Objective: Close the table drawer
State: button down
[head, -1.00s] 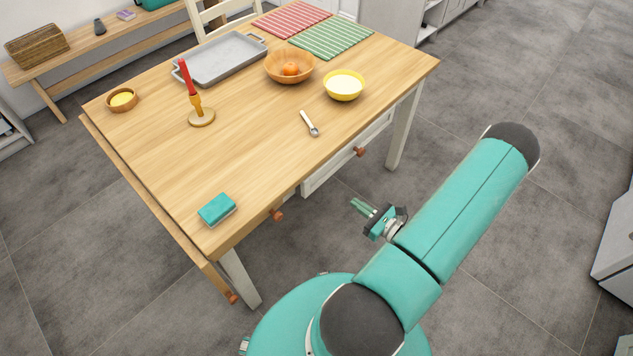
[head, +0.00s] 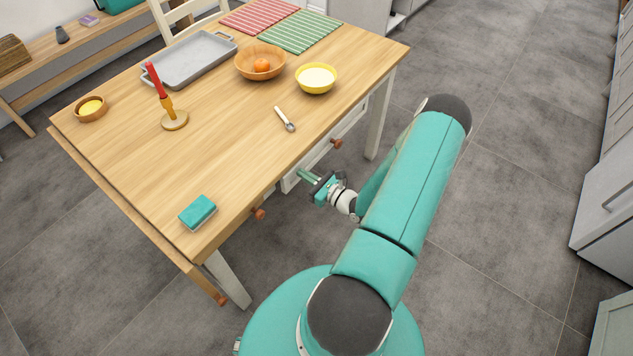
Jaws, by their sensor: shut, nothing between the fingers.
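The wooden table (head: 130,145) has a white drawer (head: 290,184) under its near long edge, with a brown knob (head: 337,143). The drawer's white front shows beyond the tabletop edge, so it appears pulled out a little; most of it is hidden under the top. My gripper (head: 302,174) is shut and empty. Its green fingers point toward the table, close to the left end of the white front in the picture. I cannot tell whether they touch it. A second knob (head: 259,213) sits further left, its front hidden below the top.
A white table leg (head: 379,118) stands right of the drawer. Floor is clear at right.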

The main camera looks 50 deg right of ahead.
aim_at(296, 169)
jog(key=shift+w, duration=0.3)
jog(key=w, duration=0.4)
jog(key=shift+w+a, duration=0.25)
jog(key=shift+w+r, duration=0.1)
jog(key=shift+w, duration=0.1)
